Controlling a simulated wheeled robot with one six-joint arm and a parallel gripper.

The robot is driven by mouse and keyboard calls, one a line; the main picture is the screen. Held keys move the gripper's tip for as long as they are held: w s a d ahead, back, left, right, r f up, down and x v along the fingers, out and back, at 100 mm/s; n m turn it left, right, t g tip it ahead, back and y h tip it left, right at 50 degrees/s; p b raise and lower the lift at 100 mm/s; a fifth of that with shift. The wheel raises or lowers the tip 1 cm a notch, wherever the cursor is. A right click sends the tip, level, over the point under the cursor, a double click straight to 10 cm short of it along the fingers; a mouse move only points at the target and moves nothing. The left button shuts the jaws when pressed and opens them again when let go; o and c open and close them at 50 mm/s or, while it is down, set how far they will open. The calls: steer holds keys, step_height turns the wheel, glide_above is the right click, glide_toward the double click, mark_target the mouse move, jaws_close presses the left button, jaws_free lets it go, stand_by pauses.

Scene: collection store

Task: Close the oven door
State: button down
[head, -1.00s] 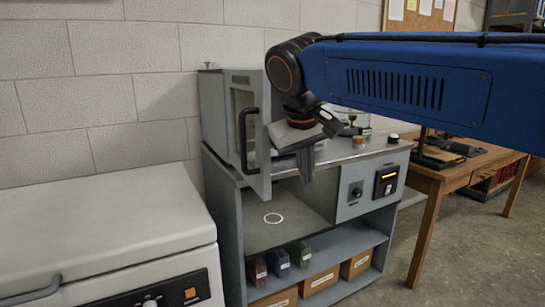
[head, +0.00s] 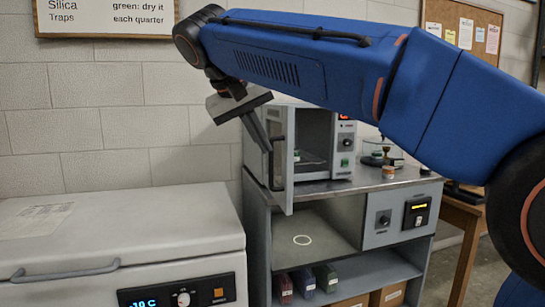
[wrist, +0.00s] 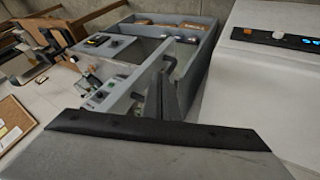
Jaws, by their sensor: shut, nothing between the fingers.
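The oven (head: 318,140) is a grey box on a metal-topped cabinet, its inside showing. Its grey door (head: 290,150) stands open, swung out toward me from its left side. A black vertical handle (head: 277,165) is on the door's outer face. My gripper (head: 262,140) is shut and empty. It points down at the door's left, outer side, near the top of the handle. I cannot tell whether it touches the door. In the wrist view the fingers (wrist: 165,98) overlap the door (wrist: 139,85), seen from above.
A white chest freezer (head: 120,240) stands at the left. The cabinet (head: 258,235) has an open bay and a shelf with several small boxes. A wooden table (head: 462,235) is farther right. A block wall is behind.

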glide_toward(285, 180)
steer(key=x, duration=0.4)
steer(key=shift+w+f, duration=0.2)
steer(key=shift+f, duration=0.05)
